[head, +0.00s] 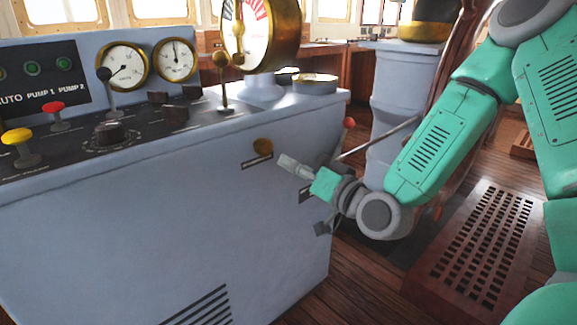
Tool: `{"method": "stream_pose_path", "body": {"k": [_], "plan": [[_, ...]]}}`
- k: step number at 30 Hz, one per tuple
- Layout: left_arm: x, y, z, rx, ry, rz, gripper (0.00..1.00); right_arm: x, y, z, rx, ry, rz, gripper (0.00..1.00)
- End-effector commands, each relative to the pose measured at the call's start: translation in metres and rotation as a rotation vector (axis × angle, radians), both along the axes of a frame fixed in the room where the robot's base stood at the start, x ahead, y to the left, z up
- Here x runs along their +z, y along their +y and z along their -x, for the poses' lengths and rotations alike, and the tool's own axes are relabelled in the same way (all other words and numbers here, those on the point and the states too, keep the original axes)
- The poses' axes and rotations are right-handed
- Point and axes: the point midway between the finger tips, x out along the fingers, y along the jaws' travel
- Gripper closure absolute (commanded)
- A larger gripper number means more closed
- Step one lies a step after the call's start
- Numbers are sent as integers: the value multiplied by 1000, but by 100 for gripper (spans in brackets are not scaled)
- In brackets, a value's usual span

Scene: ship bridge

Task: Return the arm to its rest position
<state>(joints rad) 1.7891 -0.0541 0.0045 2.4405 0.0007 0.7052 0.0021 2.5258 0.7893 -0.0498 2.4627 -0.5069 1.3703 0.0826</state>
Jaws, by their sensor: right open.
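My right arm (431,138), teal and grey, comes in from the upper right and bends at a grey joint low in the middle. My right gripper (302,194) is at its end, in front of the right part of the console's front face. Its fingers are spread apart, one toward the upper left and one lower down, with nothing visible between them. I cannot tell whether the gripper touches the console. My left gripper is not in view.
The grey-blue console (130,235) fills the left, with a yellow knob (17,136), a red knob (53,108), gauges (122,65) and a brass dial (258,35) on top. A red-tipped lever (348,123) and grey pedestal (390,95) stand behind the gripper. A floor grating (475,250) lies right.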

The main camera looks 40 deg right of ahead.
Motion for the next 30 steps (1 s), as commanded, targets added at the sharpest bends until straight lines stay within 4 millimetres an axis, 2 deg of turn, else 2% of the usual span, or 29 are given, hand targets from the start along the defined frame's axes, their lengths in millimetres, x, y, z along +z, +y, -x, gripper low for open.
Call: {"method": "stream_pose_path", "body": {"k": [9, 11, 14, 17, 18, 20, 21, 24, 27, 30], "plan": [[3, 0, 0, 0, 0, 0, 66, -5, 3, 0, 9, 28, 14, 44], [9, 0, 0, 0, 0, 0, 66, -17, 10, 2, 28, 87, 40, 44], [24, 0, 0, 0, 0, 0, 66, -55, 29, 11, 85, 264, 120, 44], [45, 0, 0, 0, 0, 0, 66, -110, 53, 41, 169, 519, 229, 44], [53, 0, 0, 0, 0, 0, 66, -133, 61, 60, 205, 629, 274, 44], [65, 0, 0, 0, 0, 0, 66, -164, 72, 91, 260, 788, 338, 44], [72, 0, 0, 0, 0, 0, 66, -182, 78, 115, 295, 890, 377, 44], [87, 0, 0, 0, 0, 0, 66, -215, 88, 174, 376, 1111, 463, 44], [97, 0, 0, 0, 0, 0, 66, -234, 93, 225, 439, 1276, 525, 44], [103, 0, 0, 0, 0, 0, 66, -243, 95, 258, 478, 1380, 563, 44]]}}
